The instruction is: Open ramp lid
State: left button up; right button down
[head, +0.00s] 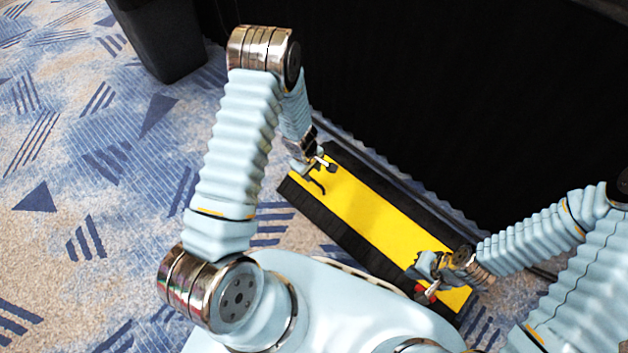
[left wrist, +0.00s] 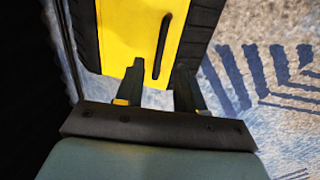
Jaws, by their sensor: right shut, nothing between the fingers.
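The ramp (head: 284,190) lies on the floor, black along its edges, with a long yellow lid (head: 365,210) that looks flat and closed. My left gripper (head: 322,163) is over the lid's far left end. In the left wrist view its two fingers (left wrist: 158,88) are apart with nothing between them. A thin black handle (left wrist: 163,45) lies on the yellow lid just beyond the fingertips. My right gripper (head: 428,294) is shut and empty over the near right end of the lid, beside a small red part (head: 421,289). Whether it touches the lid cannot be told.
A black wall or curtain (head: 400,90) stands close along the ramp's far side. A dark bin (head: 160,40) stands at the upper left. The patterned blue and beige carpet (head: 90,190) is free to the left.

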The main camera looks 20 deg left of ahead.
aim_at(315, 181)
pick_arm(q)
jog(key=f, duration=0.2)
jog(key=f+b, duration=0.1)
jog(key=f, duration=0.1)
jog(key=w+f, duration=0.1)
jog(key=f, duration=0.1)
jog(key=shift+d+b, duration=0.2)
jog(key=shift+b, duration=0.1)
grip_shut()
